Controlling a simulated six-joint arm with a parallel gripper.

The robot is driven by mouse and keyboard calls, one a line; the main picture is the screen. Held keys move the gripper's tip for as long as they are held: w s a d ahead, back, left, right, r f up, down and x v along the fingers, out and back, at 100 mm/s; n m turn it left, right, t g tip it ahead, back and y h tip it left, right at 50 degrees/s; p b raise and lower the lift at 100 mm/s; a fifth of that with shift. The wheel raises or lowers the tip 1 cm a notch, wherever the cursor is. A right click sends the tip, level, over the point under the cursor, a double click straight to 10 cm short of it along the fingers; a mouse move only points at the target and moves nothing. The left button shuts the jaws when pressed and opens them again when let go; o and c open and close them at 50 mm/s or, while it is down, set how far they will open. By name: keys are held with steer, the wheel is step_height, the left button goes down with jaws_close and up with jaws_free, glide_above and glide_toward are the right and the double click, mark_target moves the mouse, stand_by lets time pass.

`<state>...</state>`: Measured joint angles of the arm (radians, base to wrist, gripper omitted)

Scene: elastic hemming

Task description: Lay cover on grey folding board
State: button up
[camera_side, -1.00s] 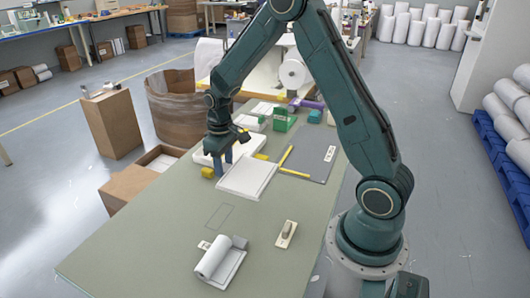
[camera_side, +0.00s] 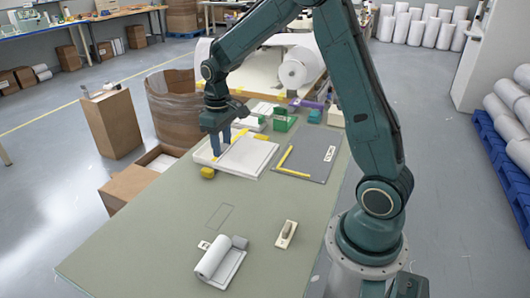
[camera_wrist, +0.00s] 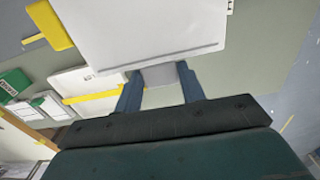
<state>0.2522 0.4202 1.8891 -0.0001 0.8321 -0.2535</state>
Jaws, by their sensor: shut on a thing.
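The cover, a thin white sheet (camera_side: 250,152), is in my gripper (camera_side: 220,147). My gripper is shut on its near edge. In the wrist view the cover (camera_wrist: 150,25) spreads out flat beyond the fingers (camera_wrist: 160,88). In the side view it lies over or just above a white tray-like board (camera_side: 232,172); I cannot tell whether they touch. The grey folding board (camera_side: 312,152) lies flat to the right, with a yellow L-shaped strip (camera_side: 283,160) on its left part and a small label near its right side. No cover lies on it.
A yellow block (camera_side: 207,173) sits at the white board's front left corner. Green blocks (camera_side: 282,124) and a purple piece (camera_side: 310,104) stand behind. A white roll on a holder (camera_side: 215,262) and a small handled tool (camera_side: 287,233) lie in front.

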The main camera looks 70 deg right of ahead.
steer(key=s+a+f, duration=0.1)
steer(key=a+f, duration=0.8)
steer(key=a, duration=0.1)
steer(key=shift+a+f, duration=0.15)
steer(key=shift+a, duration=0.2)
stand_by(0.6)
step_height(320, 180, up, 10)
glide_above(229, 204)
steer(key=shift+w+f, duration=0.1)
steer(key=shift+f, duration=0.05)
step_height(229, 204, down, 20)
steer(key=shift+f, duration=0.1)
stand_by(0.9)
steer(key=shift+f, duration=0.1)
steer(key=o, duration=1.2)
